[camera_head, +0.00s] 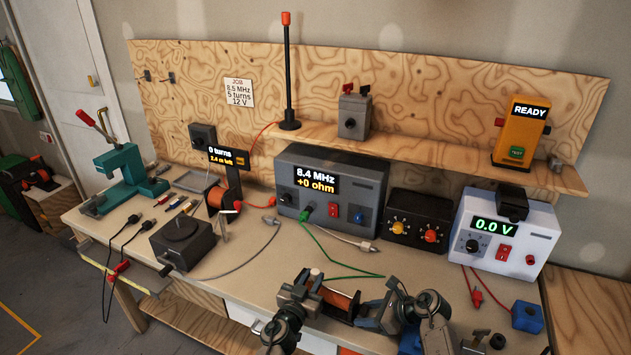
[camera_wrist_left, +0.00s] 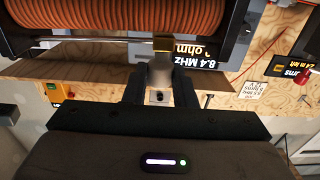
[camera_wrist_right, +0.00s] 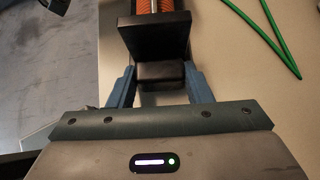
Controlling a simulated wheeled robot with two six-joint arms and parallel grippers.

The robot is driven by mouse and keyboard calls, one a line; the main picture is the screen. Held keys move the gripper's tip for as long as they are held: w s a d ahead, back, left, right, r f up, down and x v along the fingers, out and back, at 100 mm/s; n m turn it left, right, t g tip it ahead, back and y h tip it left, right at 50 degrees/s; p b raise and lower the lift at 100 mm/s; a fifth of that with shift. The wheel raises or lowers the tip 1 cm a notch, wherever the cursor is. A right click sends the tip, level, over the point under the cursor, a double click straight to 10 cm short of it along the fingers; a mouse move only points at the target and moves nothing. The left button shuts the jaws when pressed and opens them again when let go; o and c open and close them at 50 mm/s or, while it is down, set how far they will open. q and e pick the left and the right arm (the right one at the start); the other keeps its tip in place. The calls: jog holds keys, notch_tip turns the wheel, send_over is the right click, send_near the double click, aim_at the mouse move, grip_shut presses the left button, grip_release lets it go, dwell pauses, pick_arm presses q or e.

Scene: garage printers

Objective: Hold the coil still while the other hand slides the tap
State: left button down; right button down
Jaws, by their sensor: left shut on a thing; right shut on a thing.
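The coil (camera_head: 341,300), orange-brown wire between black end plates, lies across the front of the bench. It fills the top of the left wrist view (camera_wrist_left: 110,28), with a thin rod along its side. My left gripper (camera_head: 314,282) is shut on the tap (camera_wrist_left: 161,70), a grey piece with a brass top at that rod. My right gripper (camera_head: 366,311) is shut on a black block (camera_wrist_right: 161,76) at the coil's end plate (camera_wrist_right: 155,38). The tap's contact with the wire is hard to make out.
Behind the coil a grey meter (camera_head: 330,190) reads 8.4 MHz and +0 ohm. A job card (camera_head: 239,92) says 8.5 MHz, 5 turns, 12 V. A green lead (camera_head: 340,275) lies just behind the coil. A white supply (camera_head: 507,235) shows 0.0 V.

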pick_arm(q)
jog(key=shift+s+d, duration=0.15)
jog(key=shift+d, duration=0.05)
jog(key=c, duration=1.1)
grip_release()
jog(key=v, duration=1.2)
